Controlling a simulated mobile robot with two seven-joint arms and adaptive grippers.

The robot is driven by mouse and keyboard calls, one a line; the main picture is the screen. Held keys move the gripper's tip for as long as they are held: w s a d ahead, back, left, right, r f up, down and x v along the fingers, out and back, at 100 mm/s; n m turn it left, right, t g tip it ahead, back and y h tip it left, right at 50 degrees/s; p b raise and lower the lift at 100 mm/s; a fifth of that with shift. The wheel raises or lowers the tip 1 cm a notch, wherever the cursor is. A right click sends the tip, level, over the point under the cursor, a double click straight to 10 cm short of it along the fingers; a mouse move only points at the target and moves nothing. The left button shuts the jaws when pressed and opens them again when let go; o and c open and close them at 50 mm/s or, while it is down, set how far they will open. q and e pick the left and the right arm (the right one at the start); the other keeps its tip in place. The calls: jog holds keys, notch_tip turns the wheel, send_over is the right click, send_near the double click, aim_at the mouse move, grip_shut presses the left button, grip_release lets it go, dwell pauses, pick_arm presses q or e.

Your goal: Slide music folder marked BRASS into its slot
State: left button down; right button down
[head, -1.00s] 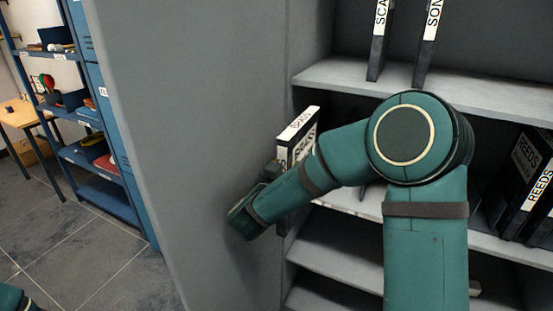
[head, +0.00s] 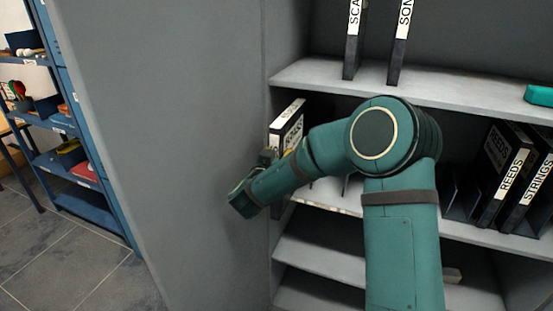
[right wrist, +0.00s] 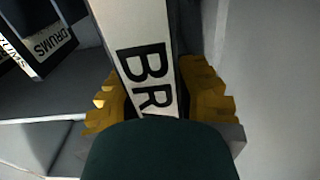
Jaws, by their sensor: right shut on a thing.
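The BRASS folder (head: 285,122) is a dark folder with a white spine label, upright at the left end of the cabinet's middle shelf (head: 325,195). In the right wrist view its spine (right wrist: 143,55) shows the letters BR. My right gripper (head: 268,156) is shut on it; yellow fingers (right wrist: 160,100) lie on both sides of the spine. My forearm hides part of the shelf, so I cannot tell how deep the folder sits or which slot it lines up with. My left gripper is out of view.
The grey cabinet side wall (head: 180,130) is close on the left. A DRUMS folder (right wrist: 45,55) stands left in the wrist view. REEDS (head: 500,170) and STRINGS (head: 530,190) folders stand at right, near empty dividers (head: 455,195). Two folders stand on the upper shelf (head: 430,90).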

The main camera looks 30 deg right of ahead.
jog(key=shift+f+p+x, duration=0.2)
jog(key=shift+p+x, duration=0.45)
jog(key=shift+x, duration=6)
jog(key=shift+p+x, duration=0.6)
jog(key=shift+x, duration=3.4)
jog(key=shift+f, duration=0.2)
